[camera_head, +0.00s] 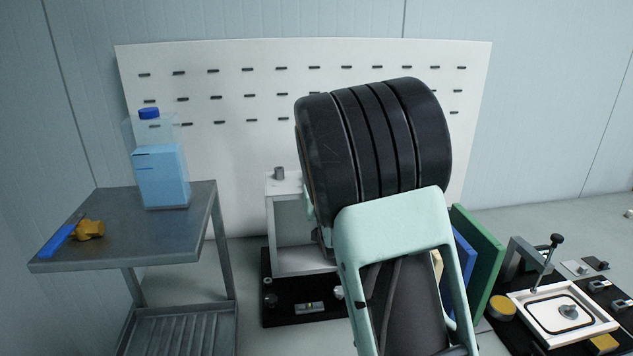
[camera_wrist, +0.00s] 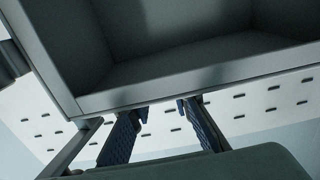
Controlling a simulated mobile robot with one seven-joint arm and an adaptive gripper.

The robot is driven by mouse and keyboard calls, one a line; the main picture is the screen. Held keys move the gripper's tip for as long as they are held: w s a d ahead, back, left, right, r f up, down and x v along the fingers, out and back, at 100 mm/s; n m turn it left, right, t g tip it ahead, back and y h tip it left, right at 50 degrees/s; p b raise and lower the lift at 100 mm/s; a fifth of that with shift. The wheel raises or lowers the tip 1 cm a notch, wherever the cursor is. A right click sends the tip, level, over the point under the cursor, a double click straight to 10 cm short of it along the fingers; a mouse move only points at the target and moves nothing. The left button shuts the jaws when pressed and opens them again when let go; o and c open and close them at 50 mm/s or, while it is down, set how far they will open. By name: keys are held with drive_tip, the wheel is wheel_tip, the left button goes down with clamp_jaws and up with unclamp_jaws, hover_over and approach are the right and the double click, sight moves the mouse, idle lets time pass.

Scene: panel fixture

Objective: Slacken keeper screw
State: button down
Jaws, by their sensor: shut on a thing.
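My gripper's two blue-padded fingers (camera_wrist: 162,113) show in the wrist view, reaching up to the lower edge of a grey box-like frame (camera_wrist: 200,82). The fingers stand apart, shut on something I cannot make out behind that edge. In the head view my arm hides the gripper. A white-topped fixture (camera_head: 268,225) stands on a black base behind my arm, with a grey cylindrical knob (camera_head: 279,173) on its top. Its right part is hidden by my arm. I cannot tell which part is the keeper screw.
A grey metal cart (camera_head: 120,262) at left carries a blue-capped jug (camera_head: 163,175) and a blue-handled tool (camera_head: 58,240). Green (camera_head: 475,265) and blue panels stand right of my arm. A white tray (camera_head: 522,312) with a black-knobbed lever (camera_head: 556,240) lies at right. A slotted white board (camera_head: 230,90) is behind.

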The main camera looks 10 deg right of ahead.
drive_tip(key=shift+r, duration=0.15)
drive_tip(key=c, duration=1.8)
unclamp_jaws()
drive_tip(key=shift+o, duration=0.2)
drive_tip(key=s, duration=1.2)
drive_tip(key=shift+a, duration=0.1)
